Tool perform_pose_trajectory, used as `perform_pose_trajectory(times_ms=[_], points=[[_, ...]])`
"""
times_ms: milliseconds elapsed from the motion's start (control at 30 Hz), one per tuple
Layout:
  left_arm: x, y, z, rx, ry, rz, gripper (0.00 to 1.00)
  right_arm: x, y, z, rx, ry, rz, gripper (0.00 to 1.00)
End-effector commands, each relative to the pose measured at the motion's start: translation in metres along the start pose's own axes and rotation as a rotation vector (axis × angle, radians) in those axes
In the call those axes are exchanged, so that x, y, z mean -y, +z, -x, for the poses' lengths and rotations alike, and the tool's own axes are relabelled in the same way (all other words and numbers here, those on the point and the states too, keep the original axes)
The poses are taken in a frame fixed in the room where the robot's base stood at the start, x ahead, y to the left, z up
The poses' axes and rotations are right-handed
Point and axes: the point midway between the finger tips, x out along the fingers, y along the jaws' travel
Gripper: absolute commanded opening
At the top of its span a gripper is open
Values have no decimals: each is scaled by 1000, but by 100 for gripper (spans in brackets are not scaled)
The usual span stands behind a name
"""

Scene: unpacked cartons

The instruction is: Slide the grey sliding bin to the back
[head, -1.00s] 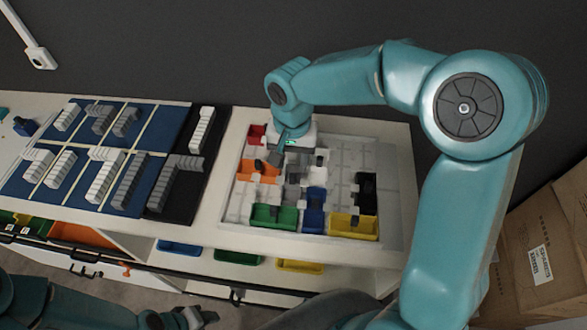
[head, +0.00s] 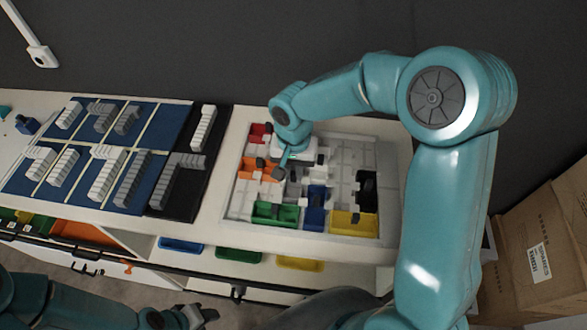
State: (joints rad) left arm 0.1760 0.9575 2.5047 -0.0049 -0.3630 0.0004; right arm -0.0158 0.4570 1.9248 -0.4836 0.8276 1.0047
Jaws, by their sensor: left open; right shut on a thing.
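The grey sliding bin (head: 293,188) is a small dark grey bin in the pale framed tray (head: 232,215) in the head view. It sits between the orange bin (head: 249,170) and the blue bin (head: 315,205), partly hidden by my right gripper. My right gripper (head: 277,170) points down into the tray at the orange bin's right end, beside the grey bin. It is shut, apparently on the grey bin, though the contact is too small to see clearly. My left gripper (head: 197,314) is open and empty at the bottom, below the bench front.
Green (head: 276,214), yellow (head: 352,224), black (head: 367,192) and red (head: 257,134) bins share the tray with pale blocks. Blue boards (head: 85,160) with grey blocks lie to the left. Coloured bins fill the shelf below. Cardboard cartons (head: 535,250) stand at right.

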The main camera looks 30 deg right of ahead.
Motion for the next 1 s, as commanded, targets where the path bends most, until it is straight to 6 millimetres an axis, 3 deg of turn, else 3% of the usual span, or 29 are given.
perform_pose_trajectory(times_ms=[500, 667, 967, 1000], points=[[-5, 0, 14, 0, 0, 0, 43, 1, -111, 2, -3, -1, -3, 0], [-5, 0, 15, 0, 0, 0, 43, 0, -123, 2, -3, -1, -1, 0], [-5, 0, 14, 0, 0, 0, 43, 0, -126, 2, -10, -3, -1, 0], [-5, 0, 14, 0, 0, 0, 43, 0, -126, 2, -11, -4, -1, 26]])
